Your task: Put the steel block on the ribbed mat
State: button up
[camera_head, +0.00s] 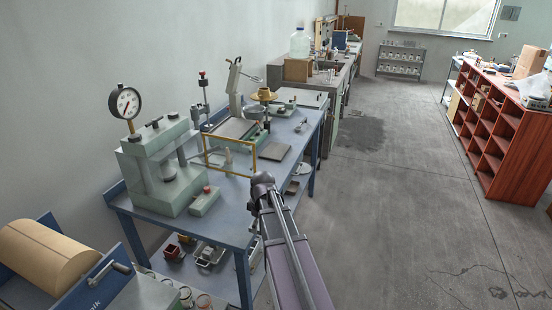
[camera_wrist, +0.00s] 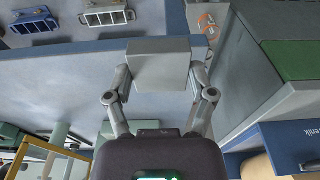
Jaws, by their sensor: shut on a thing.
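The steel block (camera_wrist: 157,68) is a plain grey block with a flat face, seen in the wrist view. My gripper (camera_wrist: 158,78) is shut on it, with one finger on each side. I cannot tell its clearance from the bench. In the head view the gripper and block cannot be made out; only my arm shows at the bench's front edge. A small dark square pad (camera_head: 275,150) lies flat on the blue bench, right of the yellow frame. It may be the ribbed mat, but its ribs are too small to tell.
The yellow frame (camera_head: 231,174) stands upright near the bench's front edge. A pale green press with a dial gauge (camera_head: 126,102) stands at the left. A brass-coloured piece (camera_head: 264,94) stands behind the pad. Metal racks (camera_wrist: 106,13) show at the wrist view's top. Open floor lies right.

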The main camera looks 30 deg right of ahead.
aim_at(275, 150)
jog(key=k, duration=1.25)
jog(key=z, duration=0.35)
jog(key=i, duration=0.5)
jog(key=z, duration=0.75)
jog(key=i, duration=1.75)
jog(key=u, duration=0.75)
jog(key=i, duration=0.4)
jog(key=u, duration=0.3)
